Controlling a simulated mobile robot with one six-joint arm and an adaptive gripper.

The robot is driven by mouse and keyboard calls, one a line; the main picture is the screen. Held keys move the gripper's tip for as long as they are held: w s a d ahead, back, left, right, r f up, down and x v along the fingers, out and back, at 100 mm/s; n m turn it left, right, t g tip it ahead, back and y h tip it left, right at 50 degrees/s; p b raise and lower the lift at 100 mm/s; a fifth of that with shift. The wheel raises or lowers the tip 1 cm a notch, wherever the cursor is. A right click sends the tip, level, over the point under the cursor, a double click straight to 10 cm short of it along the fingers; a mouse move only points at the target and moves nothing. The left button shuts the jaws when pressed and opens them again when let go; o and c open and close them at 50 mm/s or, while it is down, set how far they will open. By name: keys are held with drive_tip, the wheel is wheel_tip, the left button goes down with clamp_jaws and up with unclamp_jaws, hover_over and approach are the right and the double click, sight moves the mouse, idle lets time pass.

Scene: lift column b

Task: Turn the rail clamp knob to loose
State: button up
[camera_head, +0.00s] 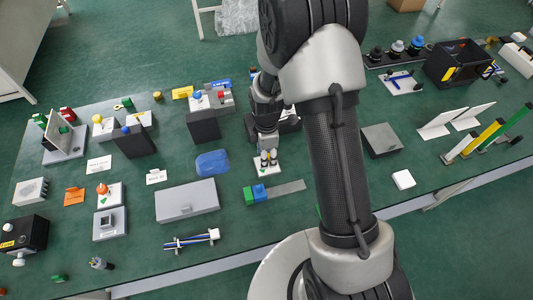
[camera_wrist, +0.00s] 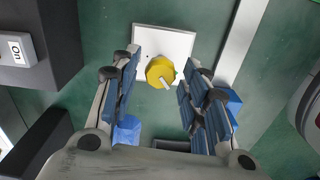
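In the wrist view, a yellow knob (camera_wrist: 160,71) with a white pointer sits on a square white plate (camera_wrist: 150,36). The pointer is aimed toward the lower right. My gripper (camera_wrist: 163,64) is open, with one finger on each side of the knob and a visible gap to each. In the head view, my gripper (camera_head: 268,158) points down over the small white plate (camera_head: 266,171), and the knob is hidden by the fingers. Any label on the plate is too small to read.
A grey rail (camera_head: 290,187) with a green block (camera_head: 248,195) and a blue block (camera_head: 260,191) lies just in front. A grey box (camera_head: 187,201) stands to the left.

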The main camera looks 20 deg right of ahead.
drive_tip(key=c, duration=0.8)
drive_tip(key=shift+m, duration=0.3)
drive_tip(key=m+p, duration=0.1)
drive_tip(key=m, duration=0.4)
drive_tip(key=m+p, duration=0.1)
drive_tip(key=m, duration=0.5)
drive_tip(key=shift+m, duration=0.3)
drive_tip(key=m, duration=0.7)
drive_tip(key=shift+p, duration=0.3)
drive_tip(key=m, duration=0.6)
drive_tip(key=shift+d+m, duration=0.1)
drive_tip(key=shift+m, duration=0.2)
